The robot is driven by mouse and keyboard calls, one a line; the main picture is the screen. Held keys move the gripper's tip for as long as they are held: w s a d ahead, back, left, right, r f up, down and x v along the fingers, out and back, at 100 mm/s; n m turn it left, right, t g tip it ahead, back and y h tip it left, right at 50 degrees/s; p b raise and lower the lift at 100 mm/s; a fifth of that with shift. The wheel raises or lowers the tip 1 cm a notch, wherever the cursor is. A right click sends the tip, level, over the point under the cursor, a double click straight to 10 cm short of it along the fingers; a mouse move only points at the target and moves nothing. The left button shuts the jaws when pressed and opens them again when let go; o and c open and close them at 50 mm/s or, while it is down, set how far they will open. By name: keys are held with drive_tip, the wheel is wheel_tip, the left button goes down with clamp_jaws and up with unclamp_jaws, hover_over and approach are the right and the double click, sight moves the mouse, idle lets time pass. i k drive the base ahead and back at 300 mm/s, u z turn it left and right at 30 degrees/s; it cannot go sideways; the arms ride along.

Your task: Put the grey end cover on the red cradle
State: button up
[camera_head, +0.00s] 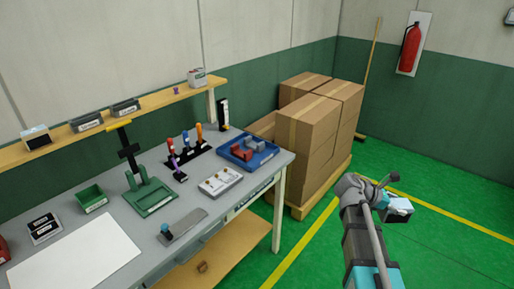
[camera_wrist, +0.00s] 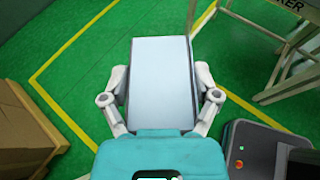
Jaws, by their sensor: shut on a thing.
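My gripper (camera_wrist: 161,76) is shut on a pale grey, box-shaped piece (camera_wrist: 161,90), which looks like the grey end cover. Its flat face shows between the two fingers in the wrist view. In the head view my gripper (camera_head: 397,207) is out over the green floor, right of the workbench and well away from it. The red cradle (camera_head: 242,154) sits in a blue tray (camera_head: 262,162) at the bench's far right end. A grey piece (camera_head: 255,145) lies beside it in the tray.
The workbench (camera_head: 185,185) holds a white fixture box (camera_head: 220,182), a green stand (camera_head: 150,195), upright colored tools (camera_head: 186,142) and a green bin (camera_head: 91,198). Stacked cartons (camera_head: 308,120) stand on a pallet beyond the bench.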

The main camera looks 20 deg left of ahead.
sight(242, 153)
drive_tip(key=z, duration=0.05)
drive_tip(key=i, duration=1.75)
drive_tip(key=u, duration=1.7)
drive_tip(key=k, duration=0.2)
drive_tip(key=u, duration=0.05)
